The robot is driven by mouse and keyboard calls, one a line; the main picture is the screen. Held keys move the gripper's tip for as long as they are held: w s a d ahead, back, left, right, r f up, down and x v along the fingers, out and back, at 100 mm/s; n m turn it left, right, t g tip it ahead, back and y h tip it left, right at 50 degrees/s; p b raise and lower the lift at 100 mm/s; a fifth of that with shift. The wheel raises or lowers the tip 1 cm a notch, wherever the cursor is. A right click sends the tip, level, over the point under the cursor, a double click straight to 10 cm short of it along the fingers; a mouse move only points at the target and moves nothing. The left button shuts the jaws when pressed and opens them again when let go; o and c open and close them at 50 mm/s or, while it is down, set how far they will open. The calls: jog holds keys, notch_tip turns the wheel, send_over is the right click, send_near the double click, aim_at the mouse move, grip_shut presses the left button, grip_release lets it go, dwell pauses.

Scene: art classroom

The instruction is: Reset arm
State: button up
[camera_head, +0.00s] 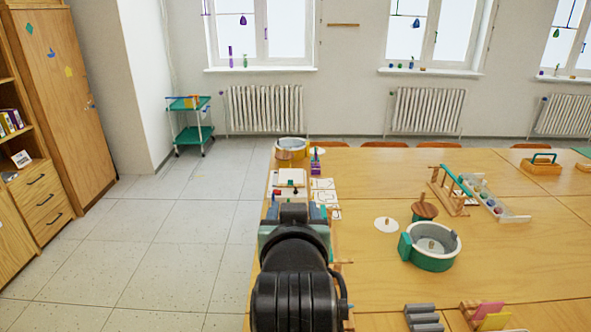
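My arm, black and seen from behind, rises at the bottom centre of the head view over the left edge of the wooden table (375,258). The end of the arm points away from me, toward the items at the table's left side. My gripper's fingers are hidden behind the arm, so I cannot see whether they are open or hold anything.
A green-and-white round pot (433,247), a brown-lidded jar (425,208), a white disc (386,224) and a wooden rack (449,192) stand right of my arm. Floor (155,240) left of the table is clear.

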jog(key=s+r+t, duration=0.4)
jog(key=s+r, duration=0.2)
jog(key=r, duration=0.4)
jog(key=s+r+t, duration=0.4)
jog(key=s+r, duration=0.1)
jog(key=r, duration=0.5)
jog(key=s+r+t, duration=0.4)
jog(key=s+r, duration=0.2)
jog(key=r, duration=0.5)
jog(key=shift+s+t, duration=0.35)
jog(key=shift+t, duration=0.05)
jog(key=shift+d+f, duration=0.1)
jog(key=shift+c, duration=0.6)
